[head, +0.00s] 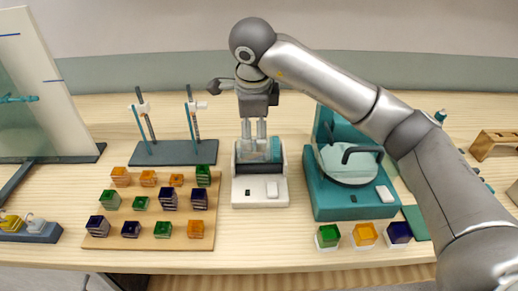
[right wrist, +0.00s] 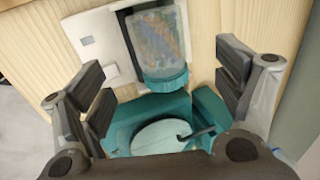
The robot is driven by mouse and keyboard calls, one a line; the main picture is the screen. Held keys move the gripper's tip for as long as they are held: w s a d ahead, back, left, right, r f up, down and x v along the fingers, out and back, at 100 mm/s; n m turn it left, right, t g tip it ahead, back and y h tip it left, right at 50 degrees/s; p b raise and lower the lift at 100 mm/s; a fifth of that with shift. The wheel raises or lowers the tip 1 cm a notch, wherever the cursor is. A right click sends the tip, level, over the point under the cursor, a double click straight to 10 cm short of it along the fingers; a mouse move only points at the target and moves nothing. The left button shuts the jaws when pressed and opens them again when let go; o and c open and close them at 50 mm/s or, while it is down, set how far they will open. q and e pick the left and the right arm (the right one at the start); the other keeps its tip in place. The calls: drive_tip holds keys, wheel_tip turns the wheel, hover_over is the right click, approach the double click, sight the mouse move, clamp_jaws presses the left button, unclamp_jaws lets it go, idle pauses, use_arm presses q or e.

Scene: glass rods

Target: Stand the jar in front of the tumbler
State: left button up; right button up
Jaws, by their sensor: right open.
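The jar (head: 256,150) is clear with a teal lid. It lies on its side on the white tumbler (head: 260,193), lid toward the right. In the right wrist view the jar (right wrist: 158,42) shows speckled, coloured contents, and the tumbler (right wrist: 100,45) lies under it. My right gripper (head: 254,133) is above the jar, fingers pointing down. In the right wrist view my right gripper (right wrist: 168,95) has its fingers spread wide with nothing between the pads. The fingers hide part of the jar in the head view. My left gripper is not in view.
A teal machine (head: 330,204) with a round plate stands close to the tumbler's right. A wooden board (head: 110,240) with several coloured glass blocks lies to the left, a rod stand (head: 172,154) behind it. The table strip (head: 260,235) in front of the tumbler is clear.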

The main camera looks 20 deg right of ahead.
sight(254, 143)
drive_tip(key=x, duration=0.2)
drive_tip(key=shift+w+f, duration=0.1)
drive_tip(key=shift+f, duration=0.15)
drive_tip(key=shift+w+d+f, duration=0.1)
drive_tip(key=shift+f, duration=0.45)
drive_tip(key=p+x, duration=0.1)
drive_tip(key=x, duration=0.3)
drive_tip(key=shift+f, duration=0.35)
drive_tip(key=shift+r, duration=0.1)
drive_tip(key=c, duration=1.4)
